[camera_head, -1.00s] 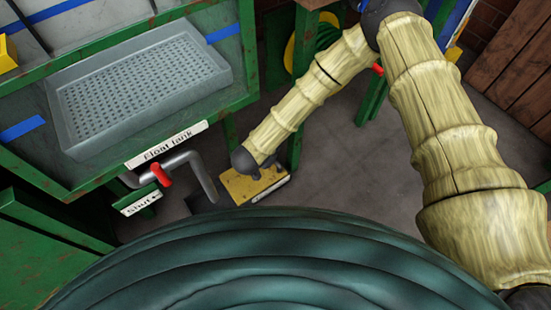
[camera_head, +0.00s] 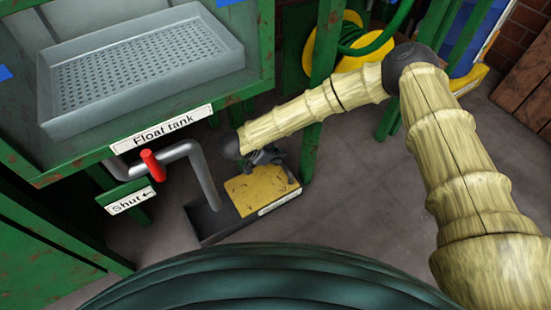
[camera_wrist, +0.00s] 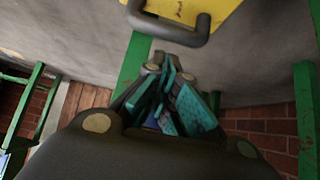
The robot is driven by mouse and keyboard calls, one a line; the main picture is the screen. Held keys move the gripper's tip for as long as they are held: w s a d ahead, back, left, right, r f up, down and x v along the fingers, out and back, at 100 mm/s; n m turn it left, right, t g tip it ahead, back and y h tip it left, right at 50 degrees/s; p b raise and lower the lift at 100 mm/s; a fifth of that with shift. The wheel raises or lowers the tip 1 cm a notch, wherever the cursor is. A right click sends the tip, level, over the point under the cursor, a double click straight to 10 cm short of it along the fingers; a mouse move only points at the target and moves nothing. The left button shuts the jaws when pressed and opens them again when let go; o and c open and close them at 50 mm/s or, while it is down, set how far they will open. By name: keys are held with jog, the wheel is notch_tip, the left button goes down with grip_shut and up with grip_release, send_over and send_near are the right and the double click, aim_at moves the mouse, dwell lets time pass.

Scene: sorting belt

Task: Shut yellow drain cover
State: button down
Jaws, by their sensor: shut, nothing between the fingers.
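The yellow drain cover (camera_head: 258,190) is a worn flat plate low on the floor below the float tank. A dark drain recess (camera_head: 208,220) shows uncovered to its left, with the grey pipe coming down into it. My gripper (camera_head: 278,158) is shut and empty by the far edge of the cover; I cannot tell in this view if it touches. In the wrist view, part of the cover (camera_wrist: 205,8) shows at the top with its dark bar handle (camera_wrist: 168,30). My shut gripper fingers (camera_wrist: 167,72) show just below the handle, apparently apart from it.
The float tank bench (camera_head: 262,90) stands at the left, with a grey perforated tray (camera_head: 60,125). A red-handled valve (camera_head: 153,165) sits on the pipe. A green post (camera_head: 322,85) and yellow hose reel (camera_head: 352,62) stand behind. The floor (camera_head: 360,190) right of the cover is clear.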

jog(key=b+x, duration=0.3)
jog(key=x, duration=0.3)
jog(key=shift+w+d+f, duration=0.1)
jog(key=shift+d+f, duration=0.05)
jog(key=shift+f, duration=0.05)
